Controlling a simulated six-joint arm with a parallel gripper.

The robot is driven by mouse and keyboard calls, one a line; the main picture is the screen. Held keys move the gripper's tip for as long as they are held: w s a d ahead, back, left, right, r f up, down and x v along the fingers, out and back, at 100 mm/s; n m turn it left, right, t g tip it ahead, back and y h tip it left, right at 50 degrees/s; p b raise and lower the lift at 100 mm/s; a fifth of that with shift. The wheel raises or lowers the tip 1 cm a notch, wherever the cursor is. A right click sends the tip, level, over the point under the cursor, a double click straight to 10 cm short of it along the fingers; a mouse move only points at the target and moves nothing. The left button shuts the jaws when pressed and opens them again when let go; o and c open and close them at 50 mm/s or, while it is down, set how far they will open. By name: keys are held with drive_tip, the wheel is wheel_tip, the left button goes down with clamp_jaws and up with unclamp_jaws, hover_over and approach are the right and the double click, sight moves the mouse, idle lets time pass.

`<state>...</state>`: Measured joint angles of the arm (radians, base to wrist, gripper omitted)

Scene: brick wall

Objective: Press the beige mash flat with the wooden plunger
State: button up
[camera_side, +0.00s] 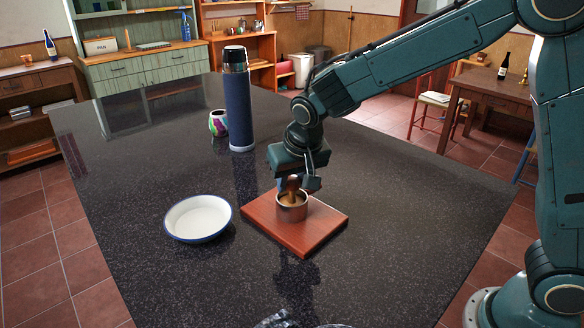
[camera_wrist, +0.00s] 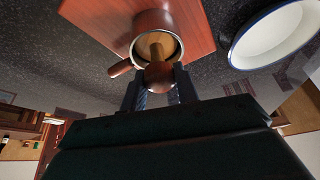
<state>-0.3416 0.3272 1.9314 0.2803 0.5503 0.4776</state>
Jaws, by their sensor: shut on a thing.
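A small metal cup (camera_side: 292,213) stands upright on a red-brown board (camera_side: 323,222). In the wrist view the cup (camera_wrist: 154,20) has a brown side handle (camera_wrist: 120,68). The wooden plunger (camera_side: 292,184) stands roughly upright with its lower part inside the cup; its round knob (camera_wrist: 159,76) faces the wrist camera. My gripper (camera_side: 302,186) is shut on the plunger near its top, just above the cup; the fingers (camera_wrist: 158,92) lie on both sides of the knob. A tan surface shows inside the cup; I cannot tell plunger foot from beige mash there.
A white blue-rimmed dish (camera_side: 174,226) lies left of the board. A tall dark blue flask (camera_side: 239,105) and a colourful cup (camera_side: 218,123) stand behind. Crumpled shiny material (camera_side: 277,320) shows at the bottom edge. The dark speckled counter (camera_side: 130,180) is otherwise largely clear.

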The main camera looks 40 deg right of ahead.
drive_tip(key=shift+r, duration=2.1)
idle(0.5)
drive_tip(key=shift+r, duration=1.4)
drive_tip(key=shift+w+r, duration=0.1)
drive_tip(key=shift+w, duration=0.05)
